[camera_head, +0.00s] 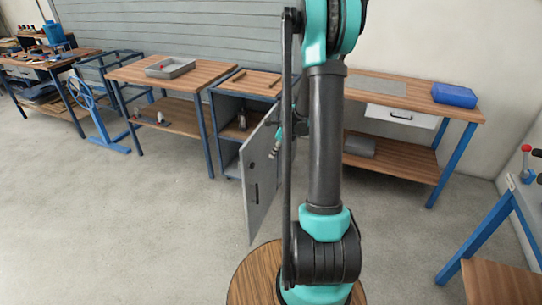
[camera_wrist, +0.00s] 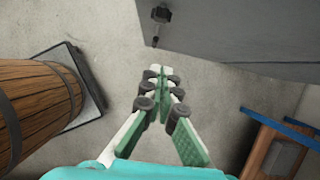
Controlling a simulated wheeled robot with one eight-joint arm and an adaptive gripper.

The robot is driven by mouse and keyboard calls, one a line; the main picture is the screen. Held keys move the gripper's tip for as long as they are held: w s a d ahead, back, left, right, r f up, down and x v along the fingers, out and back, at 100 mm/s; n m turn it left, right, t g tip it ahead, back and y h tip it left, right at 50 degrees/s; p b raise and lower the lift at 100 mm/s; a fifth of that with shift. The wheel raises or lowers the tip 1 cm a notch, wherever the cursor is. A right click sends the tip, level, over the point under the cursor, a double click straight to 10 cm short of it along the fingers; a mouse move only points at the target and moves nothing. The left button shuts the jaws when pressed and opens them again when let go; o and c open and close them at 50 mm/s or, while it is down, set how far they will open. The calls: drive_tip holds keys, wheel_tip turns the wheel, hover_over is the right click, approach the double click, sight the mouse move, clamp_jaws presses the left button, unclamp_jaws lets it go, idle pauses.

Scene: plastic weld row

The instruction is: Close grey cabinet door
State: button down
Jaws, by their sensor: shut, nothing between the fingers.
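The grey cabinet door (camera_head: 260,178) stands swung open, jutting out from the blue-framed cabinet (camera_head: 228,128) into the floor space. The cabinet's open shelf space shows to the left of the door. In the wrist view the door (camera_wrist: 245,35) fills the upper right as a grey panel, with a dark handle or latch (camera_wrist: 160,14) at its edge. My gripper (camera_wrist: 165,72) is shut and empty, its fingertips together just below the panel. Whether it touches the door I cannot tell. In the head view my arm hides part of the gripper and the area right of the door.
A wooden bench (camera_head: 150,72) with a grey tray (camera_head: 170,67) stands left of the cabinet. A bench to the right carries a blue box (camera_head: 454,95) and has a white drawer (camera_head: 402,116). A blue-legged stand (camera_head: 490,225) is at far right. The floor (camera_head: 130,230) at front left is clear.

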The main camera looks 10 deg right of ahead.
drive_tip(key=w+a+f, duration=0.4)
drive_tip(key=a+f, duration=0.1)
drive_tip(key=f, duration=0.2)
drive_tip(key=shift+a, duration=0.35)
